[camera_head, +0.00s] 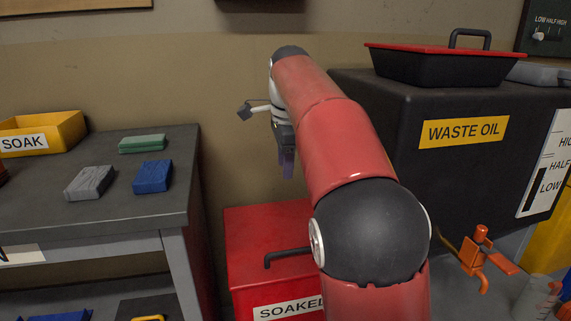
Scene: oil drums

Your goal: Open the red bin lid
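The red bin (240,284) stands on the floor at the lower middle, labelled "SOAKED" as far as I can read it. Its red lid (256,225) lies flat and looks closed. A black bar handle (287,255) shows near the front of the lid, its right end hidden by my arm. My gripper (287,172) points down above the back of the lid, apart from it and from the handle. I see it small and edge-on, so its finger gap does not show. My red arm hides the bin's right side.
A grey bench (120,212) on the left holds a yellow box (65,131) and green, grey and blue blocks. A dark waste oil tank (410,165) stands to the right, a red-rimmed black tray (440,68) on top. An orange valve (472,255) sits below it. The wall is close behind.

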